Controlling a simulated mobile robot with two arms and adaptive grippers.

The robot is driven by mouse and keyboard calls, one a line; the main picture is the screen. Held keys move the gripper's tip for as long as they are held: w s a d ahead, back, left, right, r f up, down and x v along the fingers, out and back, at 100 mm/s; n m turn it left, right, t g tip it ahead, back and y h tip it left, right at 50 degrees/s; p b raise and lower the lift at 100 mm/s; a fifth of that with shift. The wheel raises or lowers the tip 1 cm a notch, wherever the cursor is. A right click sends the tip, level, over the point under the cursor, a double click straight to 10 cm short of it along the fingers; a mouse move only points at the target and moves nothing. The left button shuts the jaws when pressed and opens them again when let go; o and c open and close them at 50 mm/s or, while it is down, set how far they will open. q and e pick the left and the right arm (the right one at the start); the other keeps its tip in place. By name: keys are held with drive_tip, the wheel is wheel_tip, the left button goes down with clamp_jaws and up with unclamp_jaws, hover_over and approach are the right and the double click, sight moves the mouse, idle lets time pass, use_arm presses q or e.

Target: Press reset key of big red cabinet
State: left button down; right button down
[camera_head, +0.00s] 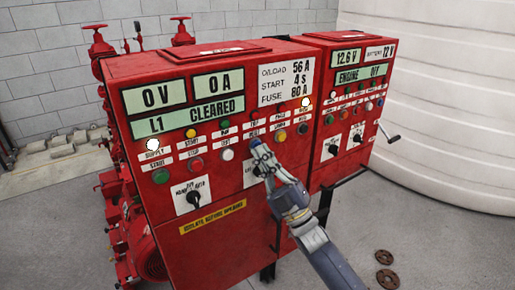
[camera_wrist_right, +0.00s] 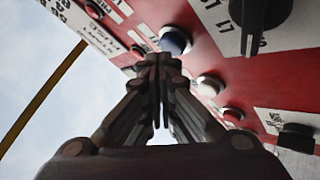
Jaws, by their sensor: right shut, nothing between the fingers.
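The big red cabinet (camera_head: 215,255) stands at the left of the head view, its sloped front carrying displays, lamps, a row of coloured buttons and black rotary switches. My right gripper (camera_head: 256,146) is shut and empty, its tips at the button row right of the white button (camera_head: 228,155). In the right wrist view its closed fingertips (camera_wrist_right: 157,62) overlap the lower edge of a dark blue button (camera_wrist_right: 175,41); I cannot tell whether they touch it. The reset label is not readable. My left gripper is not in view.
A yellow button (camera_head: 280,135) and a black rotary switch (camera_head: 257,171) are close to my right gripper. A smaller red cabinet (camera_head: 343,170) with a crank handle (camera_head: 388,133) stands at the right. A white tank (camera_head: 450,110) is behind. The floor at front right holds two rusty discs (camera_head: 387,279).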

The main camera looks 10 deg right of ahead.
drive_tip(key=shift+w+a+b, duration=0.15)
drive_tip(key=shift+w+b, duration=0.2)
drive_tip(key=shift+w, duration=0.1)
idle(0.7)
drive_tip(key=shift+s, duration=0.1)
drive_tip(key=shift+s+d+p, duration=0.3)
drive_tip(key=shift+s+p, duration=0.1)
drive_tip(key=shift+s, duration=0.3)
drive_tip(key=s, duration=0.1)
drive_tip(key=s+d+p, duration=0.1)
drive_tip(key=s, duration=0.1)
drive_tip(key=s+p, duration=0.1)
drive_tip(key=shift+s+d, duration=0.35)
idle(0.6)
